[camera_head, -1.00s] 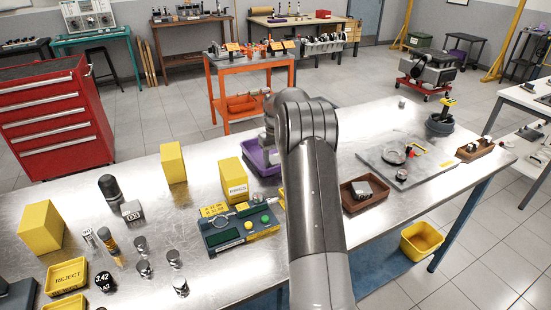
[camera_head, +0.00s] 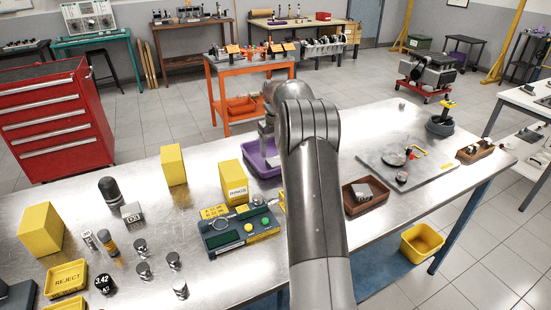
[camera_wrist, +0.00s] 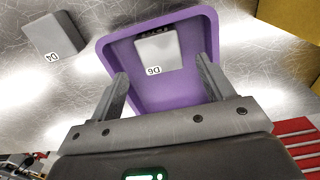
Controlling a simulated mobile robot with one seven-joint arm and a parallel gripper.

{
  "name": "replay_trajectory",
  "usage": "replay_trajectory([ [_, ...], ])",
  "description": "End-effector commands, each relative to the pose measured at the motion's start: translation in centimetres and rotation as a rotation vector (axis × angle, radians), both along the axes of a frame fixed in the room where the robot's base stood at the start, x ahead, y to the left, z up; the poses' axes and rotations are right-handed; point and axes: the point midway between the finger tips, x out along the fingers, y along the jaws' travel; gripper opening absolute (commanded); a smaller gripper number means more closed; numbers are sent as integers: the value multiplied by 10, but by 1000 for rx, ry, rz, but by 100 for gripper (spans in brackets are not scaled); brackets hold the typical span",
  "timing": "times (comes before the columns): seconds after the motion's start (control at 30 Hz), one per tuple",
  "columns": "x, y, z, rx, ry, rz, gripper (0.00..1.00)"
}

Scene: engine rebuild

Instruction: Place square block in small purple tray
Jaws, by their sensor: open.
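The purple tray (camera_head: 259,169) stands on the metal bench, partly hidden by my arm in the head view. In the wrist view the tray (camera_wrist: 191,97) holds a grey square block marked D6 (camera_wrist: 158,51), lying near its far wall. Another grey square block, marked D4 (camera_wrist: 53,38), lies on the bench outside the tray, to its left. My gripper (camera_wrist: 163,68) is open above the tray, with its fingers apart and nothing held between them. In the head view my gripper (camera_head: 265,134) is over the tray, its fingertips hard to make out.
A yellow RINGS box (camera_head: 233,184) and a green gauge unit (camera_head: 240,230) stand left of my arm. A brown tray (camera_head: 350,203) with a grey block (camera_head: 361,192) is to the right. Another grey block (camera_head: 132,212) and several metal cylinders stand at the left.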

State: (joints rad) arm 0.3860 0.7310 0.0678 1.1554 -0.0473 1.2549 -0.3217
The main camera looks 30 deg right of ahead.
Motion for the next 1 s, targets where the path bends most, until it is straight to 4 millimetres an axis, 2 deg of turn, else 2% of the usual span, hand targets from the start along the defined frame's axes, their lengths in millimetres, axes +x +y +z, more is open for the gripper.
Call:
replay_trajectory([
  [0.03, 0, 0, 12, -1, -2, 0, 74],
  [0.2, 0, 0, 44, -1, -2, 0, 74],
  [0.43, -1, 2, 66, -1, -1, 1, 74],
  [0.57, -10, 17, 86, -9, -19, 5, 74],
  [0.77, -50, 62, 134, -33, -79, 10, 74],
  [1.0, -117, 117, 178, -53, -161, 12, 74],
])
